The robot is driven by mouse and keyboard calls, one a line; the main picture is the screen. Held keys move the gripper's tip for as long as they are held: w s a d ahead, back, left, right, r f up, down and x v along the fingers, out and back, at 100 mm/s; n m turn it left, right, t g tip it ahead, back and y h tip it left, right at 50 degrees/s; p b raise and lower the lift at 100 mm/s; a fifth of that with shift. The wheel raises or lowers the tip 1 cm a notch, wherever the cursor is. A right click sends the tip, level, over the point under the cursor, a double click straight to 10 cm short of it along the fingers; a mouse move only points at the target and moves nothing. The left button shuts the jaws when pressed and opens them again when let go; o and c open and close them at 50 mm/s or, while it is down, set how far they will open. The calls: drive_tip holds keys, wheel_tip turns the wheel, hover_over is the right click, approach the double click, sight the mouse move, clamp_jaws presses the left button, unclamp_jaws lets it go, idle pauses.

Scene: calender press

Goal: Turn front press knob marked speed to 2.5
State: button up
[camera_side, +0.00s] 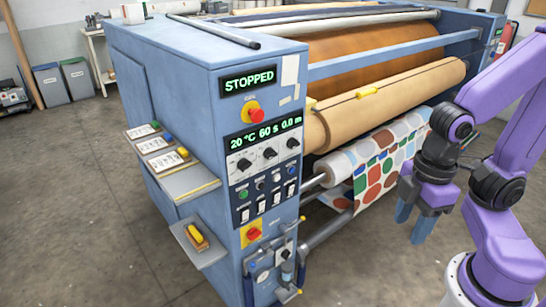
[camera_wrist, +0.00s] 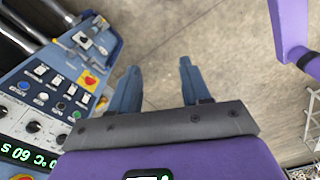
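The blue press (camera_side: 165,75) has a front panel with a row of three dark knobs under a green display (camera_side: 265,138) reading 20 °C, 60 s and 0.0 m. The left knob (camera_side: 243,164), middle knob (camera_side: 270,153) and right knob (camera_side: 292,143) each have a light pointer. Their labels and scales are too small to read, so I cannot tell which is marked speed. The knobs also show at the left edge of the wrist view, with the middle knob (camera_wrist: 33,127) clearest. My gripper (camera_side: 415,226) is open and empty, pointing down, well right of the panel. Its fingers stand apart in the wrist view (camera_wrist: 159,68).
Buttons and white switches (camera_side: 262,207) sit below the knobs. A red emergency button (camera_side: 256,115) is above; another (camera_side: 252,234) is below. A patterned fabric roll (camera_side: 375,165) lies between panel and gripper. Shelves (camera_side: 172,165) jut out left. The floor beneath my gripper is clear.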

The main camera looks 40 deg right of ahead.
drive_tip(key=shift+o, duration=0.7)
drive_tip(key=w+a+f+t+y, duration=0.1)
drive_tip(key=w+a+f+y, duration=0.2)
drive_tip(key=w+a+f, duration=0.3)
drive_tip(key=shift+w+a+t, duration=0.3)
drive_tip(key=shift+w+a, duration=0.25)
drive_tip(key=shift+a, duration=0.6)
drive_tip(key=n+t+h, duration=0.4)
drive_tip(key=n+t, duration=0.1)
drive_tip(key=t, duration=1.1)
approach(272, 157)
drive_tip(key=shift+w+d+f, duration=0.1)
drive_tip(key=shift+w, duration=2.2)
drive_tip(key=shift+w+d, duration=0.1)
drive_tip(key=shift+w, duration=2.25)
drive_tip(key=c, duration=1)
